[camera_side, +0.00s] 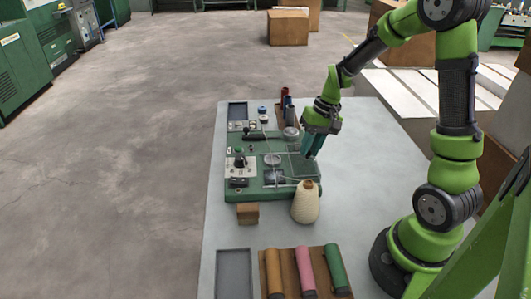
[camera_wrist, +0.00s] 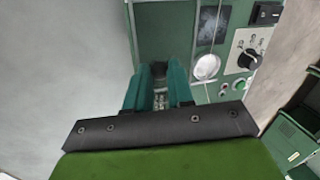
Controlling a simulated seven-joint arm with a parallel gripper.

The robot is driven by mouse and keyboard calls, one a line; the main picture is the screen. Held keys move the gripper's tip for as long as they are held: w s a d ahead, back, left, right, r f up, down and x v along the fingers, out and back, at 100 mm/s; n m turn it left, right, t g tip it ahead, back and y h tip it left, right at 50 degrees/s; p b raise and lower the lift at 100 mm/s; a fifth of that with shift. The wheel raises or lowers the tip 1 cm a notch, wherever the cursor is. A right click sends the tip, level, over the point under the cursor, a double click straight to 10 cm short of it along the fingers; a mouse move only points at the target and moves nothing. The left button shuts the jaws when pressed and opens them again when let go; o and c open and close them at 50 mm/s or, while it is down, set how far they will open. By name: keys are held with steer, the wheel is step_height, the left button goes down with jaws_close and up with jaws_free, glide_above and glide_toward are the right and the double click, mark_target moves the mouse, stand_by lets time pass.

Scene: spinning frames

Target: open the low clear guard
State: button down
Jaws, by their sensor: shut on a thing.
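The green machine bed (camera_side: 268,192) lies on the pale table, with dials, a switch lever and round metal parts on top. The low clear guard (camera_side: 298,167) is at its right side, a faint see-through panel with thin edges; how far it is raised is hard to tell. In the wrist view the guard (camera_wrist: 165,30) seems to be the greenish pane ahead of the fingers. My gripper (camera_side: 311,156) points down at that side. In the wrist view my gripper (camera_wrist: 160,70) has its teal fingers close together on a small dark part, seemingly the guard's grip.
A cream yarn cone (camera_side: 306,203) stands close to the machine's near right corner. A small cardboard block (camera_side: 247,214) sits at its near edge. Coloured rolls (camera_side: 305,270) and a grey tray (camera_side: 234,272) lie nearer. The table is bare right of the machine.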

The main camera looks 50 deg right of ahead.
steer(key=c, duration=1)
jaws_free()
steer(key=shift+r, duration=0.1)
steer(key=v, duration=1.6)
steer(key=shift+d+r, duration=0.1)
steer(key=shift+r, duration=0.25)
steer(key=s+a+n+t, duration=0.1)
steer(key=s+a, duration=0.1)
steer(key=a, duration=0.4)
steer(key=s+a+n+t, duration=0.1)
steer(key=s+a+t, duration=0.1)
steer(key=a, duration=0.3)
steer(key=s+a+n+t, duration=0.1)
steer(key=s+a+t, duration=0.1)
steer(key=a, duration=0.4)
steer(key=shift+s+a+r, duration=0.1)
steer(key=shift+s+a, duration=0.05)
steer(key=shift+s, duration=0.3)
steer(key=shift+s+a+r, duration=0.1)
steer(key=shift+s+a, duration=0.05)
steer(key=shift+s, duration=0.3)
